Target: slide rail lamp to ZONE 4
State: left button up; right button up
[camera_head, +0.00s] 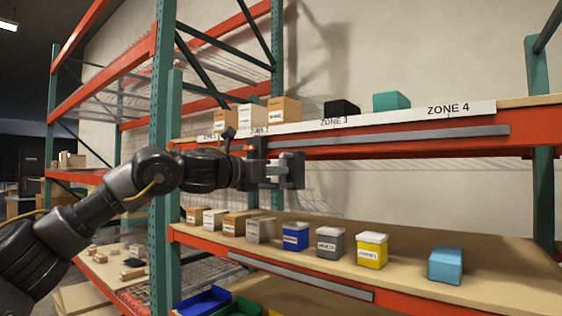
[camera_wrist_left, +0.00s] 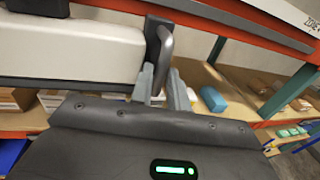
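My left gripper (camera_head: 283,172) is at the front of the upper shelf, below the ZONE 2 part of the label strip. In the left wrist view, the two grey fingers (camera_wrist_left: 163,86) stand on either side of a grey loop handle (camera_wrist_left: 167,42). The gap is narrow, and I cannot tell whether they press on it. The handle joins a dark bracket at the end of a pale box-shaped body (camera_wrist_left: 70,50), which looks like the rail lamp. In the head view my arm and gripper hide most of it. The grey rail (camera_head: 420,137) runs right, under ZONE 4 (camera_head: 448,109). My right gripper is not in view.
The orange shelf beam (camera_head: 530,143) carries the rail. Small boxes (camera_head: 284,109) and a teal box (camera_head: 391,101) stand above it. The lower shelf holds several labelled containers and a blue box (camera_head: 445,266). The rail looks clear right of my gripper.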

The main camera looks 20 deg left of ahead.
pick_arm(q)
jog(key=shift+p+x, duration=0.4)
jog(key=shift+x, duration=0.55)
jog(key=shift+w+d, duration=0.15)
jog(key=shift+w, duration=0.1)
jog(key=shift+c, duration=0.5)
